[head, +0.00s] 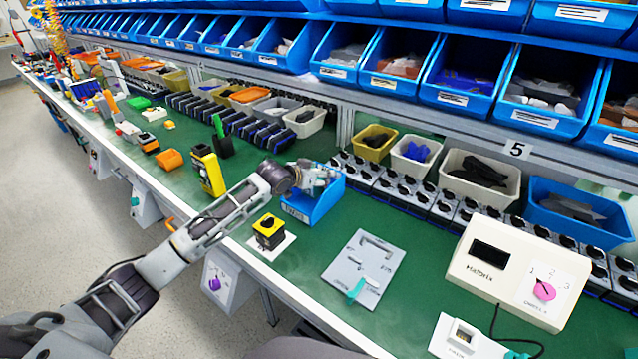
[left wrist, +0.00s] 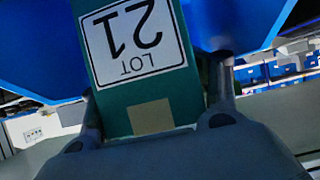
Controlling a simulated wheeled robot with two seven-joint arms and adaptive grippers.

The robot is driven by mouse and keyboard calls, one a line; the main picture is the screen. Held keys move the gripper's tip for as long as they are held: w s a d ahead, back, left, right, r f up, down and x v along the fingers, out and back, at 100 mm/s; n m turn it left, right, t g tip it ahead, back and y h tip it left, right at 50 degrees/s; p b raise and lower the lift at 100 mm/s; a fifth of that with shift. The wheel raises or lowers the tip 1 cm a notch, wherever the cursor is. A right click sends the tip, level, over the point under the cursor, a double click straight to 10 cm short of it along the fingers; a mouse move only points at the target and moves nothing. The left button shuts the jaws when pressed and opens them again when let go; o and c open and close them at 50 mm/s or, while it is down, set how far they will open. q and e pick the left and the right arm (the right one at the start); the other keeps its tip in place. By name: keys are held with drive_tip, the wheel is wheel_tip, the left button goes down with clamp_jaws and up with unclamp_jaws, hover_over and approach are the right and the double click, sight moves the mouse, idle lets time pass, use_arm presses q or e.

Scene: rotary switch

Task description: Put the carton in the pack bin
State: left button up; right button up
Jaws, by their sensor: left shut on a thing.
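The carton (left wrist: 138,75) is dark green with a white label reading LOT 21 and a tan patch; it fills the middle of the left wrist view. My left gripper (left wrist: 160,95) is shut on it, one finger on each side. In the head view my left gripper (head: 318,177) is over the blue pack bin (head: 318,206), and the carton is hidden or too small to make out there. Blue walls (left wrist: 40,50) show on both sides of the carton in the left wrist view. I cannot tell how deep the carton sits. My right gripper is not in view.
The bin stands on a green bench. A yellow-black rotary switch (head: 268,232) is in front of it, and a grey plate (head: 364,268) lies to the right. A cream tester box (head: 515,268) is farther right. Yellow meter (head: 208,171) stands left. Parts bins line the back.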

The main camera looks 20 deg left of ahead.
use_arm(q)
wheel_tip(320, 180, down, 3)
drive_tip(key=shift+f, duration=0.2)
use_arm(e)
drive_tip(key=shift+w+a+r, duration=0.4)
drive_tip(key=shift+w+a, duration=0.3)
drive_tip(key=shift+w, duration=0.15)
